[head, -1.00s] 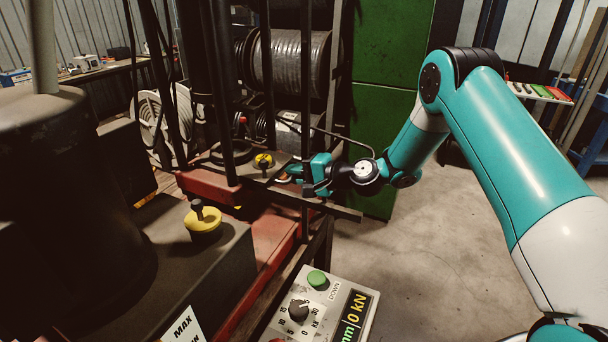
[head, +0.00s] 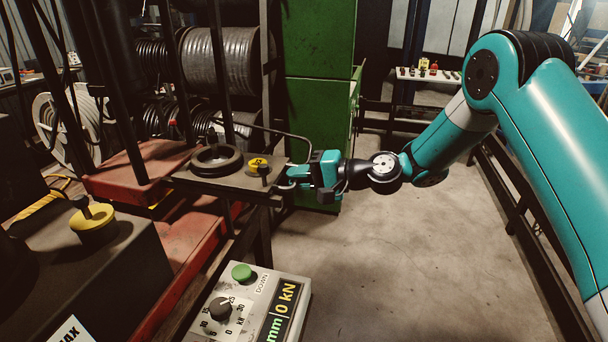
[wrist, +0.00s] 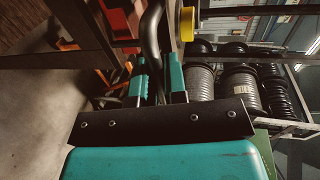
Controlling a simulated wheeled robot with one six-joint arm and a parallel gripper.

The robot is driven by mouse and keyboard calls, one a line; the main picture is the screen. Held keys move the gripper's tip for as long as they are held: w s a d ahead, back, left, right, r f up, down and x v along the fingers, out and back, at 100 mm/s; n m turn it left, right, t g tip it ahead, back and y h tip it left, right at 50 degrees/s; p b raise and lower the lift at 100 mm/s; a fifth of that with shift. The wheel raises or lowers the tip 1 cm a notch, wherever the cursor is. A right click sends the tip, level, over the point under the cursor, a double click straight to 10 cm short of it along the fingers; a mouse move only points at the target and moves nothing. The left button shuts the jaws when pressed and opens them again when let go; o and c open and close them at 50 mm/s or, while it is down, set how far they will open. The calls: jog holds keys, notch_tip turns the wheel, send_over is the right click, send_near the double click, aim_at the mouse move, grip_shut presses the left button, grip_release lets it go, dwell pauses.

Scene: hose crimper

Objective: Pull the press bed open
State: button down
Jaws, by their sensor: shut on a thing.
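The press bed (head: 228,182) is a dark flat plate sticking out to the right from the red press frame. In the wrist view the dark curved handle (wrist: 153,40) runs between the two teal fingers (wrist: 159,85). The fingers hide part of the handle where they hold it.
A control box (head: 245,305) with a green button and dial stands in front. A second yellow knob (head: 93,222) sits on a dark block at left. A green cabinet (head: 318,95) stands behind my gripper. Open concrete floor (head: 400,270) lies to the right.

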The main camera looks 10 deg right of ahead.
jog(key=shift+s+d, duration=0.15)
jog(key=shift+d, duration=0.2)
jog(key=c, duration=1.2)
grip_release()
jog(key=b+v, duration=0.4)
jog(key=v, duration=1.3)
jog(key=shift+d+b, duration=0.25)
jog(key=shift+b, duration=0.05)
jog(key=shift+a+r, duration=0.1)
